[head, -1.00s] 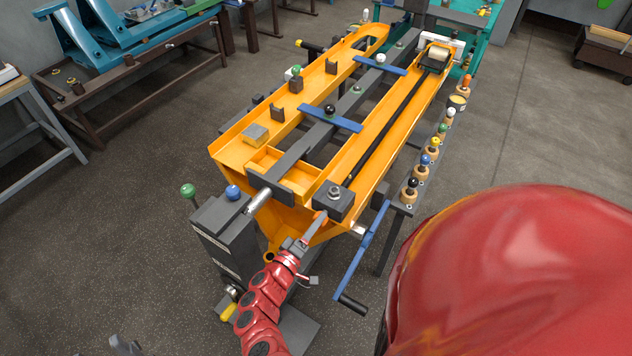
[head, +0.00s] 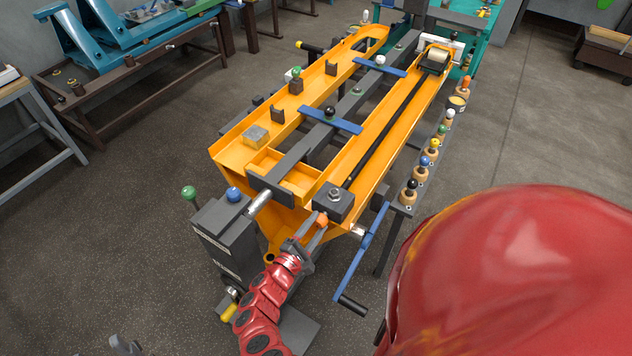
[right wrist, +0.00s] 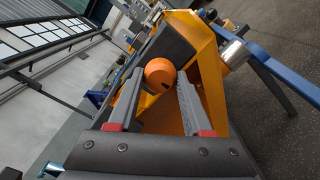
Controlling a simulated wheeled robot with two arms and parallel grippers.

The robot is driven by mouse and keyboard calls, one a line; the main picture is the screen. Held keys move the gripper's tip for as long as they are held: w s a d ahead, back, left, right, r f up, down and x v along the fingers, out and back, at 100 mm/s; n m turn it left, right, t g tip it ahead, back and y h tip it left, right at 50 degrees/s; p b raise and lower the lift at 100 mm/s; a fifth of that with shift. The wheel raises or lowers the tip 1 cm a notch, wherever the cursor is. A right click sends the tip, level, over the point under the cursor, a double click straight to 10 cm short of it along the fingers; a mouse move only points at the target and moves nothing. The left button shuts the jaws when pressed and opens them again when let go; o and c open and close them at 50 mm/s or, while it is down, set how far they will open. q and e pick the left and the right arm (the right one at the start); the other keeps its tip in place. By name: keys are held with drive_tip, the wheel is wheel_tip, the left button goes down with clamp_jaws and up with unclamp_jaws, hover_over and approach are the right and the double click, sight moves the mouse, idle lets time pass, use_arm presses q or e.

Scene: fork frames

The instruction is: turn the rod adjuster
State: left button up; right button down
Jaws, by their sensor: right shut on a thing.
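The rod adjuster's orange knob (head: 320,219) sticks out at the near end of the orange frame, just below a dark block (head: 334,200) with a nut on top. In the right wrist view the round orange knob (right wrist: 160,73) sits between the two fingertips. My right gripper (head: 316,226) is shut on the knob, one finger on each side; it also shows in the right wrist view (right wrist: 160,80). A long black rod (head: 390,130) runs from the block along the right channel to a roller at the far end.
A blue crank (head: 366,255) with a black handle stands just right of my right gripper. A grey post (head: 222,232) with green and blue balls stands to the left. Several coloured knobs line a rail (head: 403,208) on the right. Open floor lies left.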

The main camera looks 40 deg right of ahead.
drive_tip(key=shift+s+f+n+b, duration=0.1)
drive_tip(key=shift+f+n+b, duration=0.15)
drive_tip(key=shift+n, duration=0.3)
drive_tip(key=shift+s+f+n+b, duration=0.1)
drive_tip(key=shift+n+b, duration=0.25)
drive_tip(key=shift+n, duration=0.2)
drive_tip(key=shift+w+r+n+b, duration=0.1)
drive_tip(key=shift+n+b, duration=0.25)
drive_tip(key=shift+n, duration=0.25)
drive_tip(key=shift+w+r+n+b, duration=0.1)
drive_tip(key=shift+n+b, duration=0.2)
drive_tip(key=shift+n, duration=0.3)
drive_tip(key=shift+c, duration=1.6)
unclamp_jaws()
drive_tip(key=shift+r, duration=0.1)
drive_tip(key=shift+s+a, duration=0.2)
drive_tip(key=shift+a, duration=0.3)
drive_tip(key=b+v, duration=0.2)
drive_tip(key=v, duration=0.9)
drive_tip(key=shift+b, duration=0.3)
